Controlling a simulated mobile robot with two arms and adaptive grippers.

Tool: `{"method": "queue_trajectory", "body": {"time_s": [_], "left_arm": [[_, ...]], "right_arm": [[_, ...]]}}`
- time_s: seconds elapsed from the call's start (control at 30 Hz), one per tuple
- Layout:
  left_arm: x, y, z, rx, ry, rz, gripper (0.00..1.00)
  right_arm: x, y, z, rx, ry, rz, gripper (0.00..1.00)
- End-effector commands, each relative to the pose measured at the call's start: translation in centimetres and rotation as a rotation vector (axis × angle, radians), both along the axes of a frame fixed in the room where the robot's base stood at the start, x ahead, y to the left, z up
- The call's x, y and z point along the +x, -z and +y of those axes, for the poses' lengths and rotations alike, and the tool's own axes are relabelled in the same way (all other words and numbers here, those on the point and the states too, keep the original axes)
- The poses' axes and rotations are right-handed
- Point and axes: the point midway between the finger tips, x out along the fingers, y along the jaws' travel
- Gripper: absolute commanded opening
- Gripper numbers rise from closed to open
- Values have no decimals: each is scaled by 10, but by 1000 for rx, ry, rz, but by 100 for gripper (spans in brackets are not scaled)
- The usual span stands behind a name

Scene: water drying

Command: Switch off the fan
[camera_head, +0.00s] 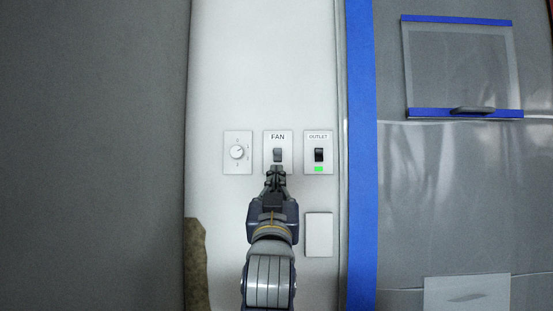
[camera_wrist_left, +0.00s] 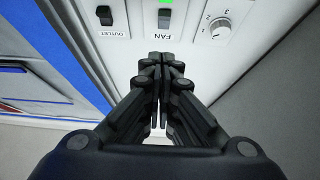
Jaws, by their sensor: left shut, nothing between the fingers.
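The FAN switch (camera_head: 277,154) is a small grey toggle on a white wall plate, under its label. It shows near the top edge of the left wrist view (camera_wrist_left: 165,18), with a lit green patch beside it at that edge. My left gripper (camera_head: 275,170) is shut and empty, its fingertips close to the FAN plate and just below the toggle in the head view. Its closed fingers fill the middle of the left wrist view (camera_wrist_left: 158,58). I cannot tell whether they touch the plate. The gripper hides the plate's lower part in the head view. My right gripper is not in view.
An OUTLET switch (camera_head: 319,155) with a green light is right of the fan plate. A rotary dial (camera_head: 237,152) is left of it. A blank white plate (camera_head: 319,234) is lower right. A blue vertical strip (camera_head: 361,160) borders the white panel.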

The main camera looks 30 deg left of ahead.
Motion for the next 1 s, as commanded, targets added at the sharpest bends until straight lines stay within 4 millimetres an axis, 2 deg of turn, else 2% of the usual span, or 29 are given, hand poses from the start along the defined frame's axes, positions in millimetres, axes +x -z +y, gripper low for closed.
{"method": "queue_trajectory", "body": {"time_s": [0.13,0.5,0.67,1.0], "left_arm": [[-7,-7,2,-4,-5,-17,0],[-3,-11,4,-2,-5,-15,0],[12,-25,14,-3,-6,-15,0],[57,-62,40,-4,-5,-13,0]], "right_arm": [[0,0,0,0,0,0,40],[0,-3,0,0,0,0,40],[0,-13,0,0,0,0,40],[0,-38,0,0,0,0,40]]}}
